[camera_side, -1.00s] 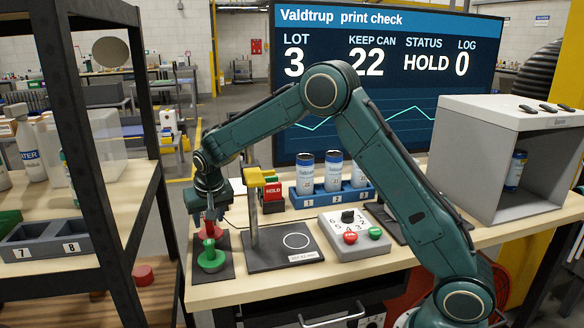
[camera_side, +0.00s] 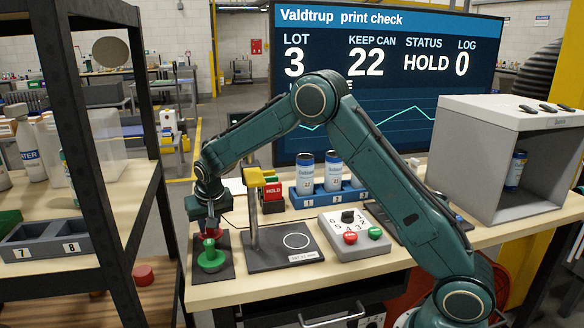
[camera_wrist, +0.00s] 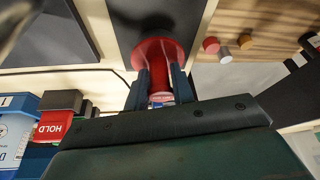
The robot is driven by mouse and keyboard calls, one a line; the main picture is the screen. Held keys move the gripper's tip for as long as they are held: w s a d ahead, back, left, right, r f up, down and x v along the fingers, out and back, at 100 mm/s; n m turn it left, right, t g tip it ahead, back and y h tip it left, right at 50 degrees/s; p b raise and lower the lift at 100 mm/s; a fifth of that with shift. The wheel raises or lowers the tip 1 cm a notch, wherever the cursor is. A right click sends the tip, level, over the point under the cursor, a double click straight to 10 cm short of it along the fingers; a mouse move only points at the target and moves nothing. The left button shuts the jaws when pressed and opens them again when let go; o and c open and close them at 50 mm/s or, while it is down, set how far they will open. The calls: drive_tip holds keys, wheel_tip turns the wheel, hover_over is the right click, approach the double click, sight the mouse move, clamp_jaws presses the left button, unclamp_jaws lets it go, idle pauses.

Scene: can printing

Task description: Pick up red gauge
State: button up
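My gripper (camera_side: 208,228) is low over the red gauge and points down. In the wrist view my gripper's two fingers (camera_wrist: 161,80) stand on either side of the red stem. I cannot tell whether they press on it. The gripper hides the upper part of the gauge in the side view.
A post with a yellow top (camera_side: 254,205) stands close to the right of my gripper, on a dark plate (camera_side: 272,259). A control box (camera_side: 350,248) and a blue can rack (camera_side: 322,203) are farther right. A dark shelf frame (camera_side: 90,150) rises on the left.

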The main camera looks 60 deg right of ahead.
clamp_jaws()
drive_tip(key=shift+r, duration=0.15)
wheel_tip(320, 180, up, 12)
drive_tip(key=s+a, duration=2.2)
drive_tip(key=shift+s+a, duration=0.3)
drive_tip(key=shift+s, duration=0.05)
drive_tip(key=shift+w, duration=0.1)
